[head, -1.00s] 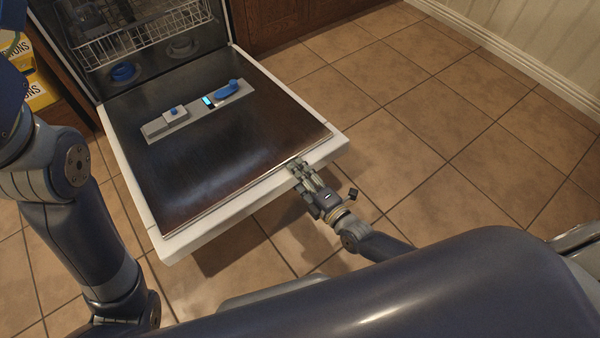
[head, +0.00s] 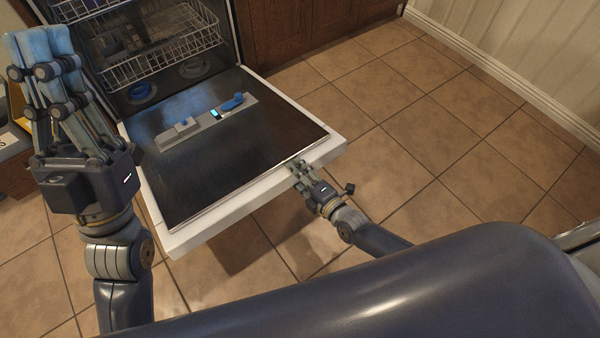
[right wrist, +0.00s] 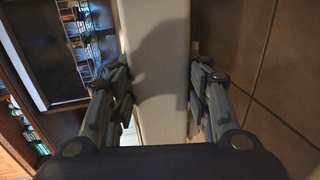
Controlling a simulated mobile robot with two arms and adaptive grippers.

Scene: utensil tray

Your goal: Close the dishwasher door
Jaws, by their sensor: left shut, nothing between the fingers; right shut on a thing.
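The dishwasher door (head: 240,207) is folded down, with its dark inner face up and its white edge toward me. It slopes a little and is not flat on the floor. My right gripper (head: 299,168) is shut on the door's near edge, right of its middle. In the right wrist view my right gripper (right wrist: 160,100) has one finger on each side of the white door edge (right wrist: 157,60). My left gripper (head: 45,65) is raised at the left, fingers together and empty, left of the door and clear of it.
The open dishwasher holds a white wire rack (head: 165,60). A grey dispenser strip (head: 207,123) with blue parts lies on the door's inner face. Brown cabinets (head: 300,30) stand behind. The tiled floor (head: 450,130) at right is clear.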

